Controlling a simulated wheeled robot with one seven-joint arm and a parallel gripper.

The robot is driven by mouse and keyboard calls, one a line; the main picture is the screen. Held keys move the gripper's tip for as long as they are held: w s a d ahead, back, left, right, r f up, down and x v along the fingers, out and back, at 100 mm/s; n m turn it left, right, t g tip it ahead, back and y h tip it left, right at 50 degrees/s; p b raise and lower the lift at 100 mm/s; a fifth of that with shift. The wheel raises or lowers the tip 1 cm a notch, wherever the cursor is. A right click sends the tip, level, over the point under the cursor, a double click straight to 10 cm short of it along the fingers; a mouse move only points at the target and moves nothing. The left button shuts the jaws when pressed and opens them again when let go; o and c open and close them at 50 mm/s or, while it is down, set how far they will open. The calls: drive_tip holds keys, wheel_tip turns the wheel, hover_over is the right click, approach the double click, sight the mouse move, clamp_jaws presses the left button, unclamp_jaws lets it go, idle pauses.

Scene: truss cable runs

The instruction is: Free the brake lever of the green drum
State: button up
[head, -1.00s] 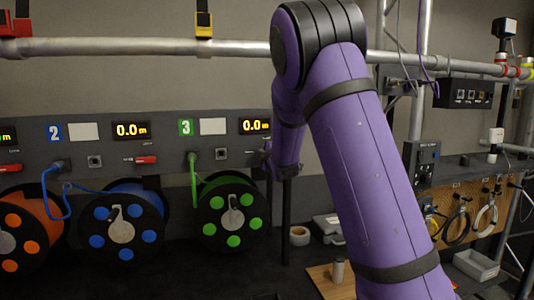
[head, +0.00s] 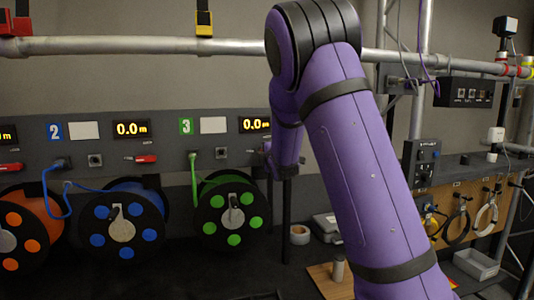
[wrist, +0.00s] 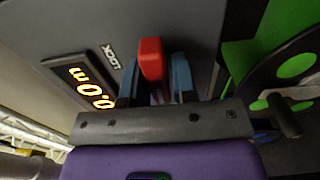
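The green drum (head: 231,217) hangs under the panel marked 3 in the head view, with a green cable running up to the panel. Its edge and green spots (wrist: 297,65) show at the right of the wrist view. A red brake lever (wrist: 150,58) stands out from the grey panel, beside the word LOCK. My gripper (wrist: 155,82) has its two blue fingers on either side of this lever, apart, with a gap showing on the right. Contact on the left side cannot be told. In the head view my purple arm hides the lever and the fingers.
The blue drum (head: 122,225) and orange drum (head: 22,230) hang to the left, each with its own cable. A dark crank handle (wrist: 284,116) of the green drum juts out near my gripper. A metal rail (head: 140,46) runs across above the panel.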

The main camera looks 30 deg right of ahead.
drive_tip(key=shift+o, duration=1.3)
drive_tip(key=v, duration=1)
drive_tip(key=shift+s, duration=0.4)
drive_tip(key=shift+a, duration=0.1)
drive_tip(key=s+a+m+g+y, duration=0.1)
drive_tip(key=s+a+m+g, duration=0.3)
drive_tip(key=s, duration=0.8)
drive_tip(key=s+a+m+g+y, duration=0.2)
drive_tip(key=s+a+m+g, duration=0.2)
drive_tip(key=s, duration=0.7)
drive_tip(key=s+a+m+g+y, duration=0.2)
drive_tip(key=s+a+m+g, duration=0.2)
drive_tip(key=s, duration=0.8)
drive_tip(key=a+m, duration=0.2)
drive_tip(key=m, duration=0.1)
drive_tip(key=shift+s+a+r, duration=0.3)
drive_tip(key=shift+r, duration=0.1)
